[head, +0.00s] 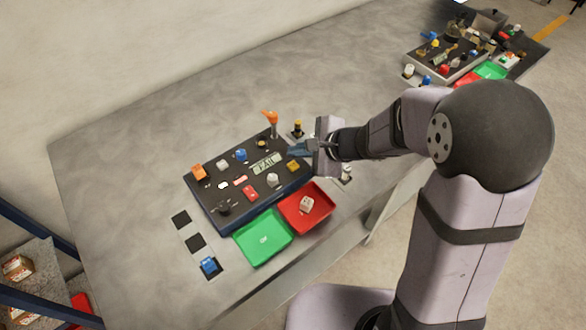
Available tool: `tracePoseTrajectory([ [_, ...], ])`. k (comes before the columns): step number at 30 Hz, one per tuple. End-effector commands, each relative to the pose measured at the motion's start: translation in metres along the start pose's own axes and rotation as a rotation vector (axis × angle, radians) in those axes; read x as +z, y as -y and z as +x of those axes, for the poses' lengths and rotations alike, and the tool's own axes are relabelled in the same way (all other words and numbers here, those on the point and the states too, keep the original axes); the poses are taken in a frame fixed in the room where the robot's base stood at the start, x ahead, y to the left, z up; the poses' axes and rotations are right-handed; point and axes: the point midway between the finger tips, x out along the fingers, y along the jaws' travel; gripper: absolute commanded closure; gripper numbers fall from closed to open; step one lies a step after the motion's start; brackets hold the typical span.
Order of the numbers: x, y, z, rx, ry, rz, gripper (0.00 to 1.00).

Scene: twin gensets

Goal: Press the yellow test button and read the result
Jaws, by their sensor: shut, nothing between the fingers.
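A dark panel with a blue-edged base (225,221) lies on the grey bench and carries several small coloured parts. A pale display (267,163) on it shows dark letters that look like FAIL, slightly blurred. A small yellow block (293,166), which looks like the test button, sits at the panel's right side, just below the fingertips in the picture. My gripper (293,149) is shut and empty, over the panel's upper right edge. I cannot tell whether it touches anything there.
A green tray (264,256) and a red tray (322,199) holding a white block adjoin the panel's front. A blue block (208,264) sits on a dark square at left. An orange-topped post (272,122) stands behind. A second panel (450,68) is far right. The bench's left side is clear.

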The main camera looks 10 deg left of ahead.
Motion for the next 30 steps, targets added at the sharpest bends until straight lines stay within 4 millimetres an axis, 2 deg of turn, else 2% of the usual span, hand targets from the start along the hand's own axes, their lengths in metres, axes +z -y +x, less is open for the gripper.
tracePoseTrajectory([
  [1, -0.0055, -0.0054, 0.0077, -0.001, 0.000, -0.001, 1.00],
  [8, -0.0118, -0.0115, 0.0163, -0.001, 0.000, -0.002, 1.00],
  [30, -0.0121, -0.0120, 0.0167, -0.001, 0.000, -0.001, 1.00],
])
